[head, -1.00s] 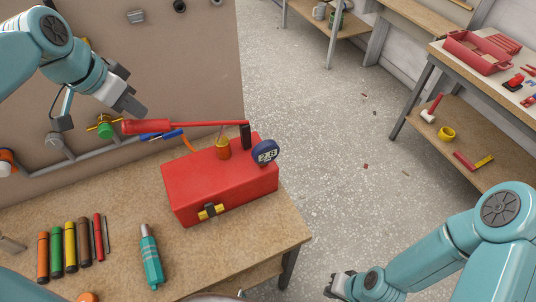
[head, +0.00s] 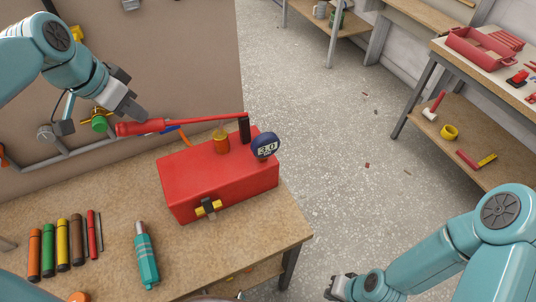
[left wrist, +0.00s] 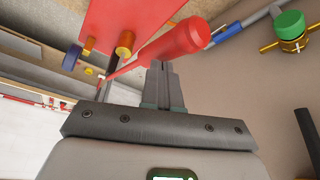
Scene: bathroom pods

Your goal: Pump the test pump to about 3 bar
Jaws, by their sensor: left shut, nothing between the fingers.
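The test pump (head: 215,183) is a red box on the wooden bench, with a brass cap (head: 222,143) on top. Its round blue gauge (head: 265,146) reads 3.0. The pump lever (head: 200,122) runs left from a black post, roughly level, with a thick red grip (head: 140,127). My left gripper (head: 139,113) is shut and empty, just above the grip. In the left wrist view, its fingers (left wrist: 165,82) lie close to the red grip (left wrist: 184,38); I cannot tell whether they touch. My right gripper (head: 338,290) is low at the bottom, with its jaws unclear.
Several coloured markers (head: 63,245) and a teal bottle-like tool (head: 146,258) lie on the bench (head: 195,262). Pipes with a green-knobbed valve (head: 99,123) run along the panel behind the lever. Open floor (head: 330,130) lies right of the bench, before shelves.

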